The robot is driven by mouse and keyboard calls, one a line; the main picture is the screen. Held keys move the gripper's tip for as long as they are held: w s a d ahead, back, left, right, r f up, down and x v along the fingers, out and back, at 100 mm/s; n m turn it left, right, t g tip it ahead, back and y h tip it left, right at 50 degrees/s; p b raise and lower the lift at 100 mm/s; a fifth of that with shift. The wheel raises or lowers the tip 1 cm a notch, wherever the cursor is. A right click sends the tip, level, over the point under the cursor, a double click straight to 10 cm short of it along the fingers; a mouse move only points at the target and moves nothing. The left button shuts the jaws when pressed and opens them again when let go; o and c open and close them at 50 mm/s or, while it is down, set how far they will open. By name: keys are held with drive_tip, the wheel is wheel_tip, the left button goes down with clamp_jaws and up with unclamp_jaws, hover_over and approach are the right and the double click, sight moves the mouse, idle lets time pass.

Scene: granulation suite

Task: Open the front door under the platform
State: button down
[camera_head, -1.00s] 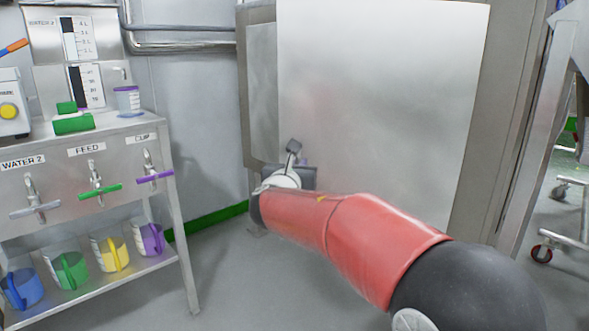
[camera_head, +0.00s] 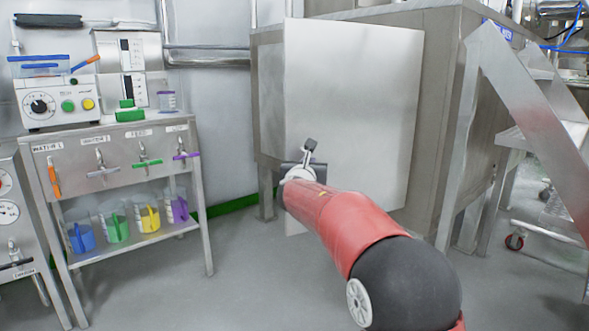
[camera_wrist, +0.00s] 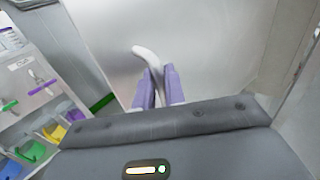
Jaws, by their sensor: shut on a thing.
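The front door (camera_head: 365,100) is a large plain steel panel under the platform (camera_head: 440,75). In the wrist view the door (camera_wrist: 205,50) fills the upper middle. A pale curved handle (camera_wrist: 146,57) sticks out from it. My gripper (camera_wrist: 159,80) has its purple fingers closed around the lower end of this handle.
A steel bench (camera_head: 120,150) with taps and coloured jugs stands at the left. Metal stairs (camera_head: 530,110) and a wheeled frame (camera_head: 540,232) are at the right. The grey floor (camera_head: 240,290) in front of the bench and platform is clear.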

drive_tip(key=shift+s+d, duration=0.2)
drive_tip(key=shift+d, duration=0.15)
drive_tip(key=c, duration=1.6)
unclamp_jaws()
drive_tip(key=shift+d, duration=0.1)
drive_tip(key=s+a, duration=0.1)
drive_tip(key=s, duration=0.6)
drive_tip(key=shift+s+a+b, duration=0.15)
drive_tip(key=shift+s+b, duration=0.15)
drive_tip(key=shift+b, duration=0.15)
